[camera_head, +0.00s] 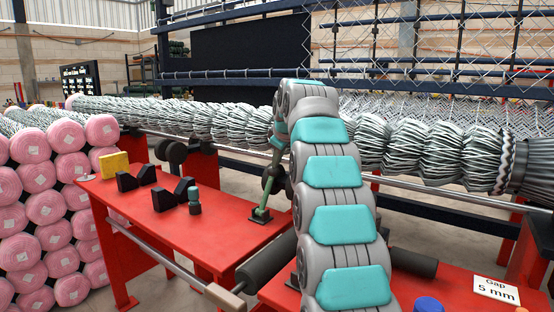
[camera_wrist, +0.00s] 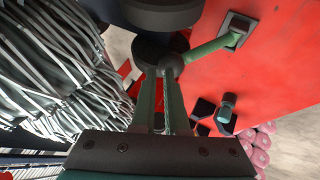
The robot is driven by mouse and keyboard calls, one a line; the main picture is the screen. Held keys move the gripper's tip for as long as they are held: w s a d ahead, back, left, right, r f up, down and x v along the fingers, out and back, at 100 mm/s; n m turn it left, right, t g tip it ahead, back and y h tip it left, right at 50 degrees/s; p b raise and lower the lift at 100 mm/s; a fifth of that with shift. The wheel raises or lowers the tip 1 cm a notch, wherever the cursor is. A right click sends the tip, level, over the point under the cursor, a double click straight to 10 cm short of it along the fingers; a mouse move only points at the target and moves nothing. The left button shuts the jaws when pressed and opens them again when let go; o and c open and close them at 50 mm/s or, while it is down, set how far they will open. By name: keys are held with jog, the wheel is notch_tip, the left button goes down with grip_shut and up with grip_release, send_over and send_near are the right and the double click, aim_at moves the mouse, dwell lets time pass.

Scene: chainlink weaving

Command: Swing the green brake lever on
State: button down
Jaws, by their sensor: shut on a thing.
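The green brake lever (camera_head: 264,200) rises from a small black base plate on the red table, left of my arm. In the wrist view the lever (camera_wrist: 210,47) slants from its base at top right to a grey rounded end. My gripper (camera_wrist: 165,78) is shut on that upper end, with its two greenish fingers on either side. In the head view my gripper (camera_head: 273,162) is partly hidden by my grey and teal arm, and its fingertips are hard to make out beside dark round parts.
The red table (camera_head: 225,235) also holds black blocks (camera_head: 166,196), a yellow block (camera_head: 114,163) and a small dark green piece (camera_head: 194,200). A long roll of woven wire (camera_head: 210,121) runs behind. Pink rolls (camera_head: 58,215) are stacked at left. A dark roller (camera_head: 267,262) lies in front.

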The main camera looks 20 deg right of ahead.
jog(key=shift+d+f, duration=0.2)
jog(key=shift+f, duration=0.1)
